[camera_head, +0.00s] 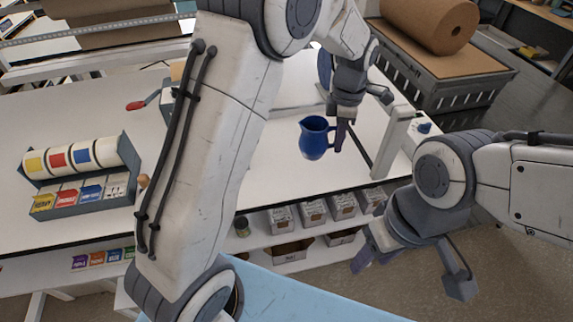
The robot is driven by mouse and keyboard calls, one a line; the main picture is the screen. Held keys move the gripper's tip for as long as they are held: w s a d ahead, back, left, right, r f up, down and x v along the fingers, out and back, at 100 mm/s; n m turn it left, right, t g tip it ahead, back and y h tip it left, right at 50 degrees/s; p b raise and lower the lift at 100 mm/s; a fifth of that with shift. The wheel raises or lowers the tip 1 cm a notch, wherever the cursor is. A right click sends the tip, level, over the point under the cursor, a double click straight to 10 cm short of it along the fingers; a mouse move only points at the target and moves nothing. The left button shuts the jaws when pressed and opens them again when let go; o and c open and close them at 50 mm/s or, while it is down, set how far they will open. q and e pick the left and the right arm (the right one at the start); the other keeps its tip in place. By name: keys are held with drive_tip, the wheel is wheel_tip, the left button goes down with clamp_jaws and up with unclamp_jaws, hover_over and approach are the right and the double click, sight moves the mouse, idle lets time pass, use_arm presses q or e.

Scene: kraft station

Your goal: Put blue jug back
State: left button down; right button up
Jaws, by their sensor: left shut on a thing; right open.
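The blue jug (314,141) is upright in the upper middle of the head view, in front of the white table top. My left gripper (342,128) comes down from above and is shut on the jug at its right side, where the handle is. The fingers partly hide the handle. I cannot tell whether the jug's base touches the table. My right gripper (369,256) is open and empty, low at the right, in front of the table's shelf edge and well apart from the jug.
A rack of colour-labelled rolls (80,175) stands at the left of the white table (290,185). A red-handled tool (143,103) lies behind it. A white upright frame (392,142) stands right of the jug. Small boxes (313,211) fill the shelf below. A brown roll (430,22) is at the back right.

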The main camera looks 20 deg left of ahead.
use_arm(q)
drive_tip(key=w+a+f+n+p, duration=0.1)
drive_tip(key=a+f, duration=0.1)
drive_tip(key=a, duration=0.1)
drive_tip(key=w+a+f+n+p, duration=0.1)
drive_tip(key=a+f+p, duration=0.1)
drive_tip(key=w+a+f+n+p, duration=0.1)
drive_tip(key=a+f, duration=0.1)
drive_tip(key=a, duration=0.1)
drive_tip(key=shift+w+a+n, duration=0.3)
drive_tip(key=shift+w, duration=0.1)
wheel_tip(320, 180, down, 3)
drive_tip(key=shift+f+p, duration=0.1)
drive_tip(key=shift+p, duration=1)
drive_tip(key=shift+f, duration=0.45)
drive_tip(key=shift+f, duration=0.1)
drive_tip(key=shift+f, duration=0.15)
drive_tip(key=c, duration=0.9)
unclamp_jaws()
drive_tip(key=shift+o, duration=0.2)
